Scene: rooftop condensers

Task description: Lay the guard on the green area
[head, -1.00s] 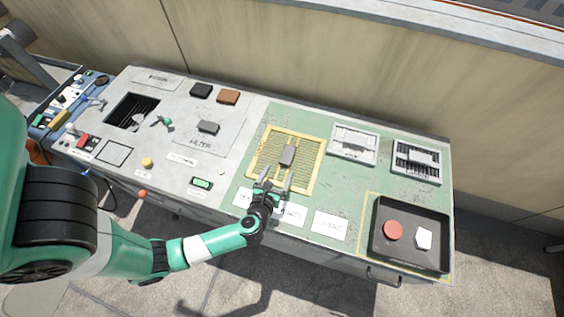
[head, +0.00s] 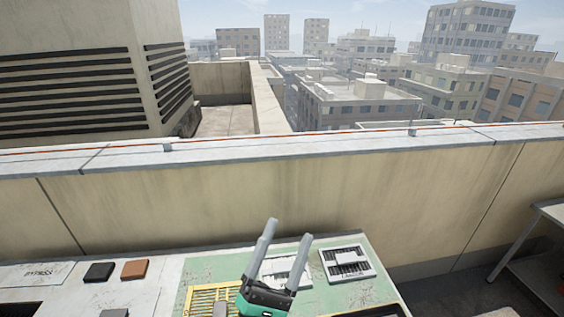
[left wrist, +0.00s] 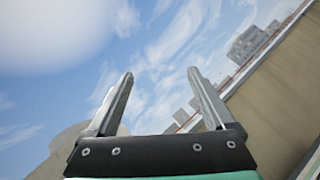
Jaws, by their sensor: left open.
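A yellow mesh guard (head: 202,298) with a grey block on it lies on the green area (head: 205,268) of the worktop, at the bottom of the head view and partly cut off by the frame. My left gripper (head: 289,230) is raised in front of the green area, its fingers pointing up and spread apart with nothing between them. In the left wrist view the same gripper (left wrist: 160,73) shows open and empty against the sky. My right gripper is not in view.
A white grille (head: 277,266) is partly hidden behind my left gripper, and another slatted grille (head: 347,262) lies to its right. Black (head: 99,272) and brown (head: 135,269) blocks lie on the grey part. A parapet wall (head: 200,210) stands behind the worktop.

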